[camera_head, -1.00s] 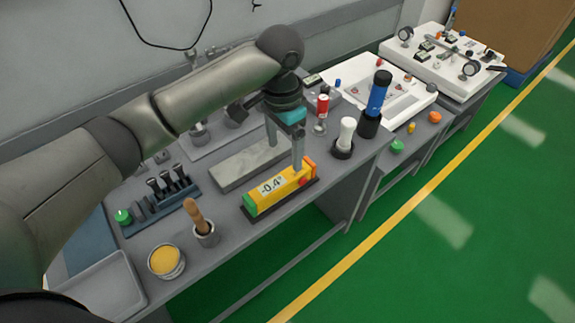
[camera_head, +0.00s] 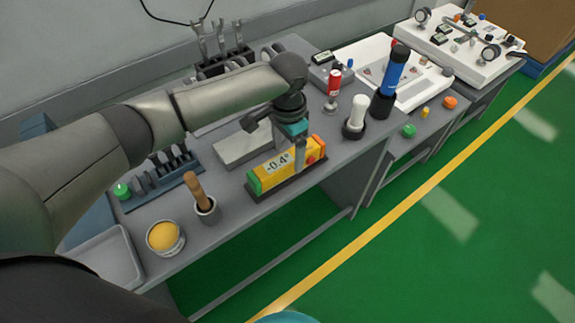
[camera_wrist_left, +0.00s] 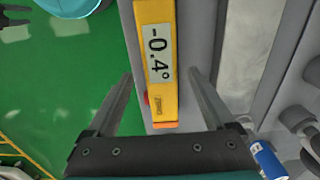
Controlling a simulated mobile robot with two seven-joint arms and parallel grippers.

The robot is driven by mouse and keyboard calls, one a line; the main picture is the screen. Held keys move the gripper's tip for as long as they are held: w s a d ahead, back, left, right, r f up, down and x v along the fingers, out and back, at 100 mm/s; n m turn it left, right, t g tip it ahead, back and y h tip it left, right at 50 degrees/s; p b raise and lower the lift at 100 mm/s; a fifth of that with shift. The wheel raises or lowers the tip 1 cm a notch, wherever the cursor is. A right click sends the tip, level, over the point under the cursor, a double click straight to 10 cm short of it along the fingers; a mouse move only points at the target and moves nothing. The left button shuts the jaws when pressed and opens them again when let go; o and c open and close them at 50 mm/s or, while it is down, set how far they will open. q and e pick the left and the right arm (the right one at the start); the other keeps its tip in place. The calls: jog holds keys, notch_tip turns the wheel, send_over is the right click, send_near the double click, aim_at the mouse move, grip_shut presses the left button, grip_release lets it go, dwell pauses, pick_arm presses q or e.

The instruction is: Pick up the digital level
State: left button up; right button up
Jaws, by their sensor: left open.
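The digital level (camera_head: 270,175) is a yellow bar with green and orange ends and a display reading -0.4°. It lies in a dark holder (camera_head: 290,190) at the front edge of the grey bench. My left gripper (camera_head: 299,160) is over its orange-end half, pointing down, with one finger in front of the level. In the left wrist view the level (camera_wrist_left: 157,95) runs between the two spread fingers of the left gripper (camera_wrist_left: 160,76), with a gap on each side. A red button shows on its side. My right gripper is not clearly seen.
A grey block (camera_head: 240,147) lies behind the level. A pestle in a cup (camera_head: 206,210), a yellow-filled bowl (camera_head: 165,238) and a tray (camera_head: 105,255) stand left. A white-topped item (camera_head: 356,115) and a blue-black cylinder (camera_head: 390,82) stand right. Green floor lies in front.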

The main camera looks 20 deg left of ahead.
pick_arm(q)
notch_tip(320, 180, down, 3)
jog(key=shift+r, duration=0.2)
grip_shut()
dwell(0.6)
